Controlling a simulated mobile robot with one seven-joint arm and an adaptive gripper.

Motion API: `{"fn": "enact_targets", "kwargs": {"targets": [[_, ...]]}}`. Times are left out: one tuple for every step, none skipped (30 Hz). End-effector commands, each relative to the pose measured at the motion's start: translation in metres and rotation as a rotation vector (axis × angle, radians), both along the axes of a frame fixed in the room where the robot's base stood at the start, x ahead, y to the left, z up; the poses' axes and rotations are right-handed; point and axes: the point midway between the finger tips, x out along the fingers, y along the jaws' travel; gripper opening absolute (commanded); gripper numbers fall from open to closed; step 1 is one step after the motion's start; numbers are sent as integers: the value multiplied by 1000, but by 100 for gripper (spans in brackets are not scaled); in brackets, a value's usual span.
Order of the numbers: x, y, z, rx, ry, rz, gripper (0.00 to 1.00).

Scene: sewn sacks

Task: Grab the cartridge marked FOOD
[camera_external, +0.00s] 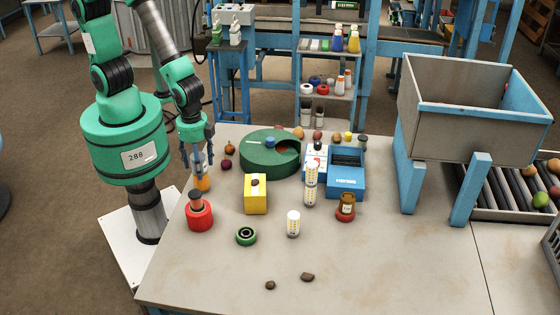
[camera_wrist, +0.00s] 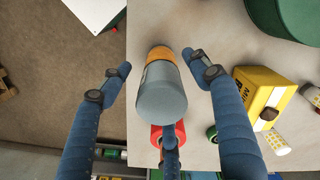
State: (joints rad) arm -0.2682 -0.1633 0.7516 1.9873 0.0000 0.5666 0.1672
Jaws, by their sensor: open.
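My gripper (camera_external: 198,160) hangs low, pointing down, over the left edge of the table. In the wrist view my gripper (camera_wrist: 158,66) has its blue fingers spread. A grey cylinder with an orange band (camera_wrist: 162,92) stands between them, with gaps at both sides. Its orange part (camera_external: 202,184) shows below the fingers in the external view. No FOOD marking can be read on it or on any other item. Two white cylinders with yellow dots stand mid-table, one near the front (camera_external: 293,224) and one farther back (camera_external: 310,194).
The front right of the table is clear.

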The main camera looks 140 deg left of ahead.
Motion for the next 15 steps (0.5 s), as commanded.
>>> {"fn": "enact_targets", "kwargs": {"targets": [[0, 0, -3, 0, 0, 0, 62], [0, 0, -4, 0, -1, 0, 62], [0, 0, -4, 0, -1, 0, 62], [0, 0, -5, 0, -1, 0, 62], [0, 0, -5, 0, -1, 0, 62], [0, 0, -5, 0, -1, 0, 62], [0, 0, -5, 0, -1, 0, 62], [0, 0, -5, 0, -1, 0, 62], [0, 0, -5, 0, -1, 0, 62], [0, 0, -4, 0, -1, 0, 62], [0, 0, -4, 0, -1, 0, 62], [0, 0, -5, 0, -1, 0, 62], [0, 0, -5, 0, -1, 0, 62], [0, 0, -6, 0, 0, 0, 62], [0, 0, -7, 0, 0, 0, 62]]}}
